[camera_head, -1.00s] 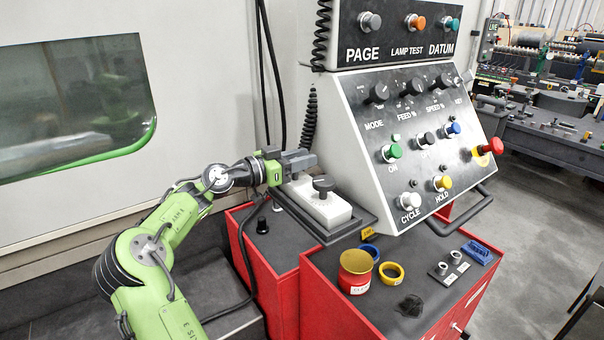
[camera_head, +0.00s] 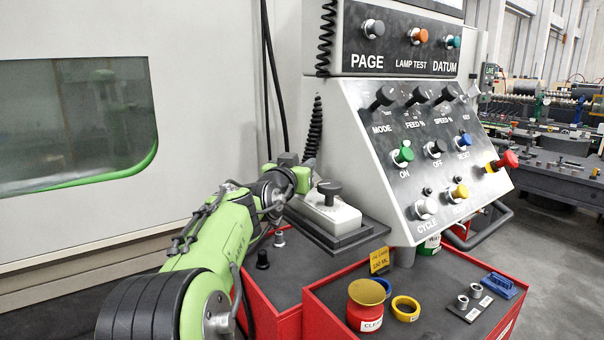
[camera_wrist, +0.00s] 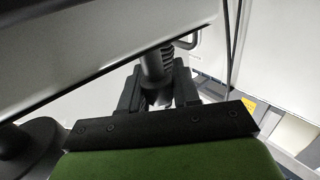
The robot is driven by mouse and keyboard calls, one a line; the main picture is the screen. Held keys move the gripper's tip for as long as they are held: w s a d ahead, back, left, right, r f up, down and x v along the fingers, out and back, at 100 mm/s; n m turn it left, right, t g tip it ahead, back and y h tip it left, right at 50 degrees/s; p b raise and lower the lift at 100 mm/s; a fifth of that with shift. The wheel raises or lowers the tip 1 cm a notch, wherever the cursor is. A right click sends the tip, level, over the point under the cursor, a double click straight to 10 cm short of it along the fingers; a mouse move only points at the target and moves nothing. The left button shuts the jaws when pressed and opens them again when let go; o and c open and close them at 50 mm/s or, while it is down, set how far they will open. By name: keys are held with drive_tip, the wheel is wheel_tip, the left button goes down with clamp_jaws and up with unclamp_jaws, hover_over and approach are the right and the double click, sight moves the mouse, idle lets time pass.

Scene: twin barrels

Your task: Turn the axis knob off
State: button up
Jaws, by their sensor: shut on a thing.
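A white control box (camera_head: 328,215) lies on a dark grey tray below the sloped control panel. A black round knob (camera_head: 329,188) stands on its near part, and part of a dark disc-topped knob (camera_wrist: 35,140) shows at the lower left of the wrist view. No label is readable, so I cannot tell which is the axis knob. My gripper (camera_head: 290,160) is at the far left end of the box, beyond the black knob. In the wrist view its fingers (camera_wrist: 158,90) close around a dark upright post (camera_wrist: 155,62) with ribs behind it, perhaps the box's cord.
The control panel (camera_head: 425,160) with knobs and buttons rises close to the right of my gripper. A black coiled cord (camera_head: 314,130) hangs behind it.

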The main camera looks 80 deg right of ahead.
drive_tip(key=shift+t, duration=0.3)
drive_tip(key=o, duration=1)
drive_tip(key=shift+c, duration=0.2)
drive_tip(key=w+a+b, duration=0.1)
drive_tip(key=a+b, duration=0.1)
drive_tip(key=a, duration=1.3)
drive_tip(key=shift+a, duration=0.35)
